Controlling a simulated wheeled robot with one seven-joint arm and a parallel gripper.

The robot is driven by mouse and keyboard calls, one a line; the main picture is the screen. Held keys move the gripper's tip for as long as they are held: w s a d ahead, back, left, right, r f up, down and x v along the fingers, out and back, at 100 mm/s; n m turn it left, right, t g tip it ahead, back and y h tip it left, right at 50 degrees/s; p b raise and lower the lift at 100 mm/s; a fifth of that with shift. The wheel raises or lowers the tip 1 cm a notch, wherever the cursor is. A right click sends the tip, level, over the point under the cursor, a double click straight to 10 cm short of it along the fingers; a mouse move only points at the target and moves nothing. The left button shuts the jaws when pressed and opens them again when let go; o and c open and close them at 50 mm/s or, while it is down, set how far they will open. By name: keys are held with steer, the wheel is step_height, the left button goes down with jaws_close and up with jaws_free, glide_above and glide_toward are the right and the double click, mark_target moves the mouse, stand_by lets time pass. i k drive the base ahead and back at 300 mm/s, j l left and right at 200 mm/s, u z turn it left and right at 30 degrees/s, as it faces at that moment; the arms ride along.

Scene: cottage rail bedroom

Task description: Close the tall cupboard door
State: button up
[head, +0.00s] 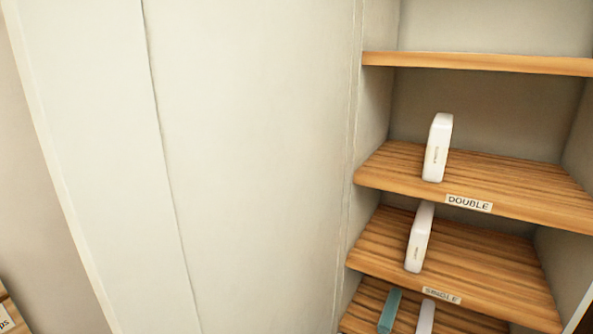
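The tall cupboard (385,120) stands open at the right of the head view, with its wooden shelves showing. A large cream panel (250,160) fills the left and middle of the view. It looks like the cupboard door swung open, meeting the cupboard along a vertical seam near its left side. A thin line runs down the panel, and its pale outer edge shows at far left. No handle is visible. The panel's top and bottom are out of view. My gripper is not in view.
White upright items stand on the shelves labelled DOUBLE (469,203) and SINGLE (441,295). The lowest visible shelf holds a teal item (389,311) and a white one (426,317). A wooden piece with a partly cut-off label (5,322) shows at bottom left.

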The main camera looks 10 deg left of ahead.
mark_target(198, 154)
steer(key=k+j, duration=0.55)
steer(key=j+z, duration=0.1)
steer(key=j, duration=1.25)
steer(key=k, duration=0.05)
